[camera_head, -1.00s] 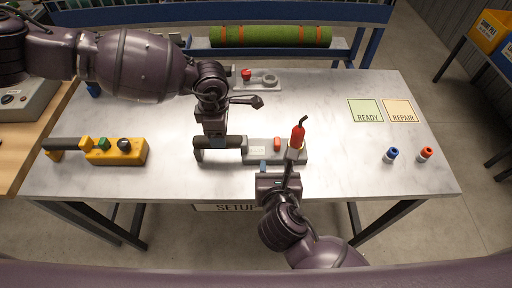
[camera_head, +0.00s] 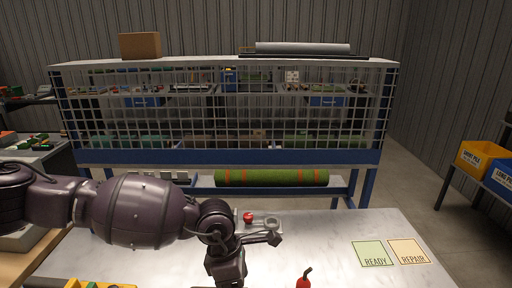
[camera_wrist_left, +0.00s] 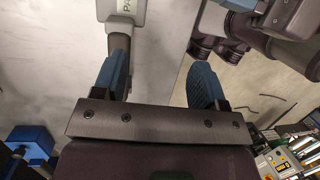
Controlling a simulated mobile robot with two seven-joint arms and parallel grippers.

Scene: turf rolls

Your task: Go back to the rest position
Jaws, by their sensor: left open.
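My left arm comes in from the left in the head view, with its gripper (camera_head: 226,268) pointing down over the marble-topped table (camera_head: 330,240); its fingertips are cut off by the bottom edge. In the left wrist view the two blue-padded fingers (camera_wrist_left: 160,75) stand wide apart. A pale grey tool body (camera_wrist_left: 125,10) with a dark handle (camera_wrist_left: 119,45) shows beside the left finger; I cannot tell whether they touch. Parts of my other arm (camera_wrist_left: 265,25) show at the upper right there, but its gripper cannot be made out.
A red tip (camera_head: 304,281) shows at the bottom edge. A grey fixture with a red knob (camera_head: 249,217) stands behind my left gripper. READY (camera_head: 373,253) and REPAIR (camera_head: 408,251) cards lie at the right. A mesh-fronted rack (camera_head: 225,155) with a green turf roll (camera_head: 270,178) stands behind.

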